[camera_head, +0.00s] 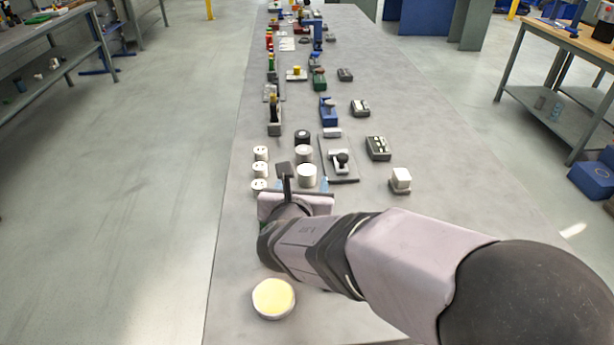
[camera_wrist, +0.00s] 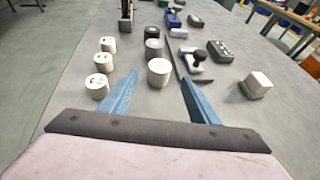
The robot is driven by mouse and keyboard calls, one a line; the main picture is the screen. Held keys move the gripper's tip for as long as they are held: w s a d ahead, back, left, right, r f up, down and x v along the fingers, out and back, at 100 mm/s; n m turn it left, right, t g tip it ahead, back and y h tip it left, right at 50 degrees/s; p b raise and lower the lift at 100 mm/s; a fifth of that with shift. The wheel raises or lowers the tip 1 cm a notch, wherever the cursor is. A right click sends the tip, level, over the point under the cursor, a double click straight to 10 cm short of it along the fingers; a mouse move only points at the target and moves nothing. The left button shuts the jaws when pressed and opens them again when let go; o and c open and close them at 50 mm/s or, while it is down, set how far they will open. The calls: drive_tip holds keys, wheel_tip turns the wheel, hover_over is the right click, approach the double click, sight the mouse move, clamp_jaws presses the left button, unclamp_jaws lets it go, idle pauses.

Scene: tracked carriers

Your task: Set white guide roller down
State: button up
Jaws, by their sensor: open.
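The white guide roller (camera_head: 307,174) is a plain white cylinder standing upright on the grey table. It also shows in the wrist view (camera_wrist: 159,71), centred ahead of my gripper. My gripper (camera_head: 302,184) is open, with its blue fingers (camera_wrist: 160,80) spread to the left and right of the roller's near side. Gaps show between the roller and both fingers, so they do not grip it. In the head view my gripper partly covers the table in front of the roller.
A grey-topped roller (camera_wrist: 154,48) and a dark roller (camera_wrist: 152,31) stand behind. Several white holed cylinders (camera_wrist: 97,86) line the left. A plate with a black knob (camera_head: 341,166) and a white block (camera_head: 401,178) stand right. A yellow-topped disc (camera_head: 273,298) lies near the front.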

drive_tip(key=shift+x, duration=2.6)
drive_tip(key=shift+r, duration=0.1)
drive_tip(key=c, duration=1.4)
drive_tip(key=shift+r, duration=0.1)
wheel_tip(320, 180, up, 10)
drive_tip(key=p, duration=0.3)
wheel_tip(320, 180, up, 17)
drive_tip(key=p, duration=1.7)
hover_over(306, 175)
drive_tip(key=shift+f, duration=0.25)
